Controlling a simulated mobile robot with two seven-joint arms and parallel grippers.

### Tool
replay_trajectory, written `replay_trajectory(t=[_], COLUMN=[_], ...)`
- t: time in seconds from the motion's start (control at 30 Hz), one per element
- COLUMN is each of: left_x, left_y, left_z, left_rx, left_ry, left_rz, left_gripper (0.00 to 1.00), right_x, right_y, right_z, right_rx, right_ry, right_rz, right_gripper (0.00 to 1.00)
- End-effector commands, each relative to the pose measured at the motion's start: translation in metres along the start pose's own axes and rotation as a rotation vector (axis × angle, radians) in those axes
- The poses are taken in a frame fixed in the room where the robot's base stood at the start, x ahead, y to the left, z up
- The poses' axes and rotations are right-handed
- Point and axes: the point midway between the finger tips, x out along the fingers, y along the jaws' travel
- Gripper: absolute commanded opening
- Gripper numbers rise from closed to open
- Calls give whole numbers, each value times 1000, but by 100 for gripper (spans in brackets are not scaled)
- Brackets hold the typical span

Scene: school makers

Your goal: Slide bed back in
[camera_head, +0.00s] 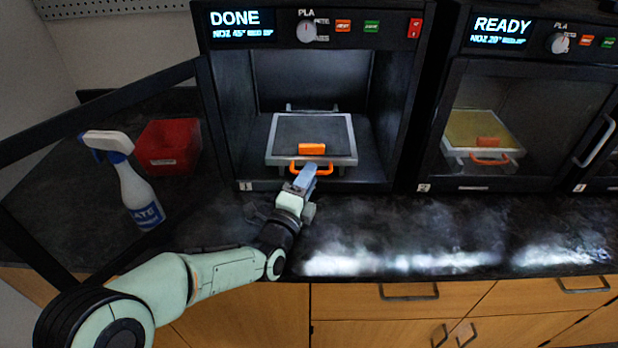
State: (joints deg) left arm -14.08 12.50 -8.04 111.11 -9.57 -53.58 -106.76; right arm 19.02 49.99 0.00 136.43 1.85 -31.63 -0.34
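The bed (345,158) is a grey plate in a light frame inside the left printer (222,110), whose display reads DONE. An orange block (311,149) sits on the plate. An orange handle (325,171) is at the bed's front edge. The left printer's door (30,235) stands open, swung to the left. My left gripper (305,176) is at the left part of the handle, touching or very close to it. I cannot tell whether its fingers are closed on the handle. My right gripper is not in view.
A second printer (450,85) on the right reads READY, its door shut, with a bed and orange block inside. A spray bottle (133,185) and a red bin (168,147) stand behind the open door's frame. The counter (420,225) in front is clear.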

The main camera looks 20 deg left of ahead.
Motion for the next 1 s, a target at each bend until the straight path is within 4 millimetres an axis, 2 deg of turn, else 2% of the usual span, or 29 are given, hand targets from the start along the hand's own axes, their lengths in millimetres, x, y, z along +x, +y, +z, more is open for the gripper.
replay_trajectory(t=[0.1, 0.37, 0.4, 0.5, 1.0], left_x=[6, 7, 7, 7, 7], left_y=[0, 0, 0, 0, 0], left_z=[-1, 0, 0, 0, 0], left_rx=[-1, -1, -1, -1, 0], left_ry=[1, 1, 1, 1, 0], left_rz=[0, 1, 0, 0, 0], left_gripper=[35, 35, 28, 0, 0], right_x=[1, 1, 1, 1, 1], right_y=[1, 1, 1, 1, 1], right_z=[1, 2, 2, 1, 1], right_rx=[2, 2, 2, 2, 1], right_ry=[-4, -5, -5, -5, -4], right_rz=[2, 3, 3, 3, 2], right_gripper=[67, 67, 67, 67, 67])
